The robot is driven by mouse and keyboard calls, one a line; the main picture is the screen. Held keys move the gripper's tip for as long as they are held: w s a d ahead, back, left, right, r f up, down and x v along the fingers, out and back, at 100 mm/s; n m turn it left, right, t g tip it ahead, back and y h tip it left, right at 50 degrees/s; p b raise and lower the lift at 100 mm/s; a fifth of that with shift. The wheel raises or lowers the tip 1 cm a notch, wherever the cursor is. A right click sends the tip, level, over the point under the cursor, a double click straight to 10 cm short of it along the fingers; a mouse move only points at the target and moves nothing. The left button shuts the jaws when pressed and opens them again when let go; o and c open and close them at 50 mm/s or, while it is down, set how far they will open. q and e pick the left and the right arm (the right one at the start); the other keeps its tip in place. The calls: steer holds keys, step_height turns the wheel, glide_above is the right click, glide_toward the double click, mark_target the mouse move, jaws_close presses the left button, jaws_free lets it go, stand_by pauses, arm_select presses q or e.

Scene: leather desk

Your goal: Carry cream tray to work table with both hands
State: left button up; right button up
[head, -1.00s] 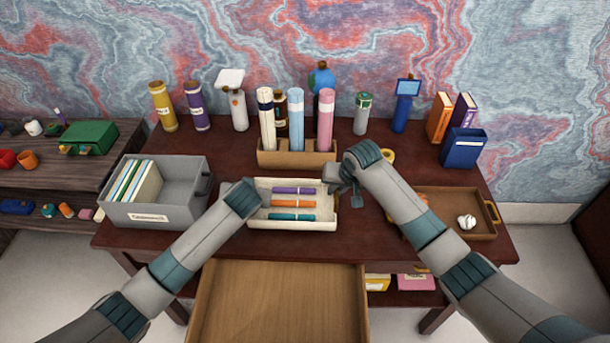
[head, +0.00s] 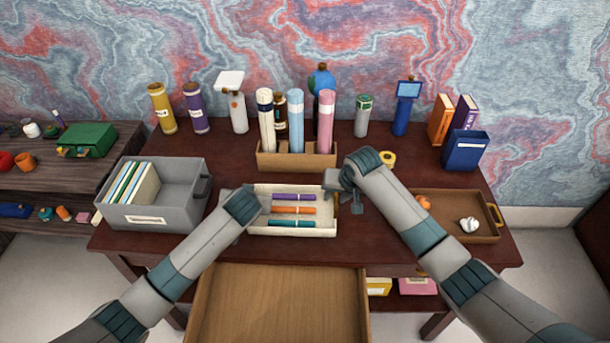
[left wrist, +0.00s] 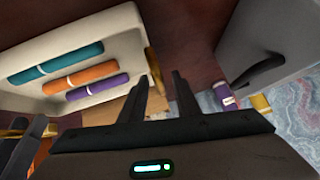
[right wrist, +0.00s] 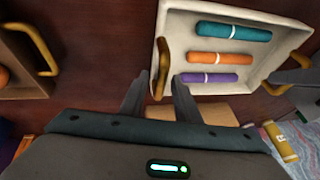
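The cream tray (head: 300,232) sits on the dark desk, holding purple (head: 293,197), orange (head: 294,210) and teal (head: 291,223) rolls. In the head view my left gripper (head: 252,202) is at its left end and my right gripper (head: 338,190) at its right end. In the left wrist view the open fingers (left wrist: 158,88) stand on either side of a brass handle (left wrist: 155,68) of the tray. In the right wrist view the open fingers (right wrist: 160,88) likewise straddle the other handle (right wrist: 161,62). Neither gripper is closed on its handle.
A grey bin (head: 180,212) with folders stands to the left, a wooden tray (head: 480,235) to the right. A wooden holder (head: 296,161) with upright rolls is just behind the cream tray. An open drawer (head: 280,305) juts out in front. A side shelf (head: 110,160) is at left.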

arm_select(q)
steer(key=v, duration=1.1)
steer(key=shift+r, duration=0.15)
steer(key=shift+s, duration=0.1)
arm_select(e)
steer(key=v, duration=1.2)
stand_by(0.5)
